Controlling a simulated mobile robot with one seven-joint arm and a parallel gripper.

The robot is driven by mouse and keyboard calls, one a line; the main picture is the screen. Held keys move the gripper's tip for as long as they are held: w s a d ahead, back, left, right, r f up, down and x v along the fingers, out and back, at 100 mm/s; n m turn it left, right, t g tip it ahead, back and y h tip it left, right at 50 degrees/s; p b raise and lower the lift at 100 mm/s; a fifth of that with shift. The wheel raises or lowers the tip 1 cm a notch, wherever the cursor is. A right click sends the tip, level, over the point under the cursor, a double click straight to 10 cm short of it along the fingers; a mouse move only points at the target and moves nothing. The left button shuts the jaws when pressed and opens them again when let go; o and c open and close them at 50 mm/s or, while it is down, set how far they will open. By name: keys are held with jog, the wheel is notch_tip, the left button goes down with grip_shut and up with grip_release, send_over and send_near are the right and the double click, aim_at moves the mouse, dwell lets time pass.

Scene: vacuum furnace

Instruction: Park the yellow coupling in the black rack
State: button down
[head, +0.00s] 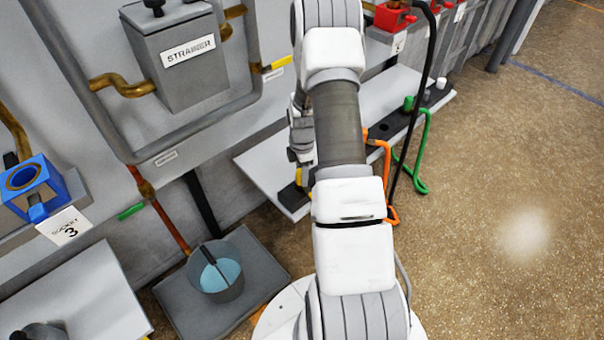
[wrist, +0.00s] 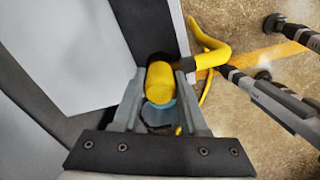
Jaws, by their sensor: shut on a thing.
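The yellow coupling (wrist: 160,82) shows in the wrist view between the fingers of my gripper (wrist: 161,100), which is shut on it. Its yellow hose (wrist: 212,52) bends off to the right. In the head view my arm hides most of the gripper and coupling; only a small patch of yellow shows beside the arm. The black rack (head: 408,122) lies on the grey shelf at the right of my arm, partly hidden. In the wrist view a dark surface (wrist: 140,20) lies just beyond the coupling; I cannot tell if it is the rack.
An orange hose (head: 388,180) and a green hose (head: 424,150) hang at the rack, and a black hose passes in front. A blue socket marked 3 (head: 34,188), a strainer box (head: 180,60) and a bucket (head: 217,272) are at left. Floor at right is clear.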

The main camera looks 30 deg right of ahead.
jog(key=shift+f, duration=0.25)
jog(key=shift+c, duration=1.8)
grip_release()
notch_tip(320, 180, up, 17)
jog(key=p, duration=0.5)
jog(key=shift+r, duration=0.2)
